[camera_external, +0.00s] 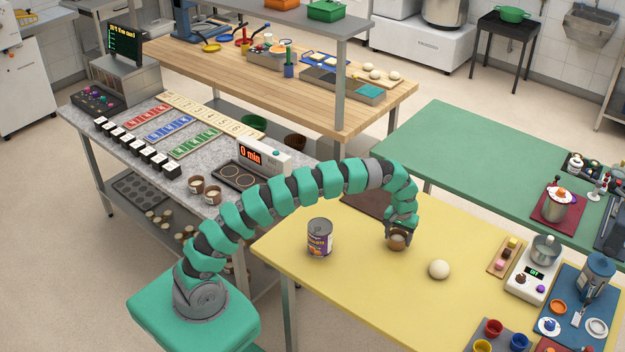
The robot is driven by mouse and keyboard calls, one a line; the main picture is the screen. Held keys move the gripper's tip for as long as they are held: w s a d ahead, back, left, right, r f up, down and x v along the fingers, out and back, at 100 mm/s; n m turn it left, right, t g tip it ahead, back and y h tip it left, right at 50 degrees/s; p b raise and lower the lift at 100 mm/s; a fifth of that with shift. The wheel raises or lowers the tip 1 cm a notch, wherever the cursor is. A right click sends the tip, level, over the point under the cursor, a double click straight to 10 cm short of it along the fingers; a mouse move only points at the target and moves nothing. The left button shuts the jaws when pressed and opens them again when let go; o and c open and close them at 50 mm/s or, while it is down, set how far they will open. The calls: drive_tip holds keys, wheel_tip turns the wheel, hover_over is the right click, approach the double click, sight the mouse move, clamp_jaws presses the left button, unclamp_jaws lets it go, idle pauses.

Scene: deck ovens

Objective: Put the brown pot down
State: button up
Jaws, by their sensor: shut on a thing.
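The brown pot (398,242) is a small round cup-like pot with a lighter top, over the yellow table (345,272). My gripper (398,233) points down from the end of my green arm and is shut on the pot. The pot is at or just above the table surface; I cannot tell whether it touches. My gripper covers part of its upper side.
A tin can (320,238) stands to the left of the pot, and a pale dough ball (439,269) lies to its right. A dark brown mat (370,203) lies behind. A small board with colored pieces (505,256) and a scale (532,281) are farther right. The table's front middle is clear.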

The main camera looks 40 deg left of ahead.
sight(399, 235)
drive_tip(key=o, duration=1.1)
wheel_tip(399, 235, up, 12)
drive_tip(key=p, duration=0.1)
